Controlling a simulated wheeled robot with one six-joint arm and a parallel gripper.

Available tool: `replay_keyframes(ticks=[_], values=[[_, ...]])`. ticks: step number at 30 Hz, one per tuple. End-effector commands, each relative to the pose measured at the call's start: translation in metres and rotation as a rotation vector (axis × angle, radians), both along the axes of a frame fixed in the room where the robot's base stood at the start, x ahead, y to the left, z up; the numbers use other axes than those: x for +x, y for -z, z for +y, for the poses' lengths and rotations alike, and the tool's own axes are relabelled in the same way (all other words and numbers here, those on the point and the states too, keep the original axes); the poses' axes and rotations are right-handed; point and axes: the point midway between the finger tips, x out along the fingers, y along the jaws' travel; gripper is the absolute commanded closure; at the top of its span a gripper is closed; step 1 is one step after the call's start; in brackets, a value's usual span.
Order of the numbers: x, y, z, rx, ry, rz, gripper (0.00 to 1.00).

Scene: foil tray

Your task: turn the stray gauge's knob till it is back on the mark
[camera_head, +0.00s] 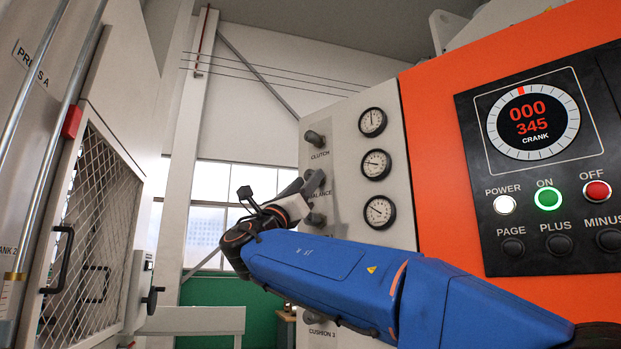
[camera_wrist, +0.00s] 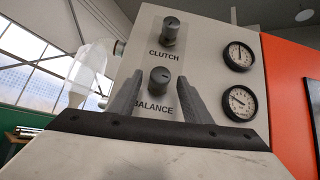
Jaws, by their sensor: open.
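The BALANCE knob (camera_wrist: 160,80) is dark and round on the pale panel (camera_wrist: 208,88). My gripper (camera_wrist: 160,76) is open, with one grey finger on each side of this knob in the wrist view; I cannot tell whether they touch it. The CLUTCH knob (camera_head: 315,138) sits above. Three dials stand to the right: the top gauge (camera_head: 372,122) has its needle nearly straight up, the middle gauge (camera_head: 377,164) points left, and the bottom gauge (camera_head: 380,212) points up-left. Their marks are too small to read. My gripper partly hides the knobs in the head view.
An orange cabinet (camera_head: 432,130) with a CRANK display (camera_head: 532,118) and buttons stands right. A caged press (camera_head: 95,200) with handles stands left. A pale translucent shape (camera_wrist: 92,72) is left of my fingers. Windows and a green wall lie behind.

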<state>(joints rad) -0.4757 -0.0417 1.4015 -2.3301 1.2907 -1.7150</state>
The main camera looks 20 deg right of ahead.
Motion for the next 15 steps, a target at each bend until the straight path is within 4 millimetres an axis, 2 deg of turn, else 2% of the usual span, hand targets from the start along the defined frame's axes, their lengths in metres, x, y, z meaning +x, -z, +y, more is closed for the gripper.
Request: replay_keyframes(ticks=[6, 15], values=[[0.010, -0.016, -0.013, 0.000, 0.000, 0.000, 0.56], [0.013, -0.020, -0.016, 0.001, 0.000, 0.001, 0.56]])
